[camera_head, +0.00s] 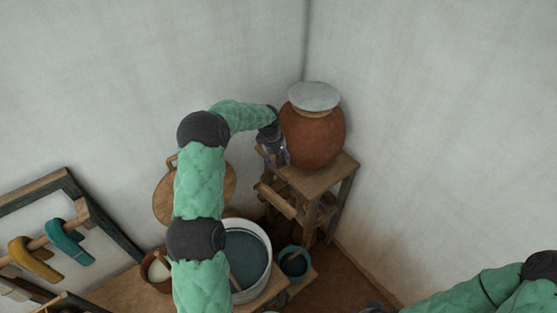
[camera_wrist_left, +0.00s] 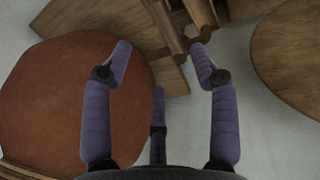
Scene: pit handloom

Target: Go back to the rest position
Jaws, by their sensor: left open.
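My left arm reaches up from the bottom of the head view and bends right. My left gripper (camera_head: 276,152) is beside the left side of a terracotta pot (camera_head: 312,137), above the edge of a wooden stand (camera_head: 325,180). In the left wrist view the purple fingers of my left gripper (camera_wrist_left: 161,62) are spread with nothing between them. The pot's side (camera_wrist_left: 45,105) fills the left of that view. My right forearm shows at the lower right of the head view; its gripper is not clearly visible.
A pale lid (camera_head: 314,96) covers the pot. A round wooden board (camera_head: 161,196), a white bucket of dark liquid (camera_head: 262,238) and small bowls (camera_head: 293,263) are below. A frame with yellow (camera_head: 35,262) and teal (camera_head: 70,241) skeins is at left. Walls close the corner.

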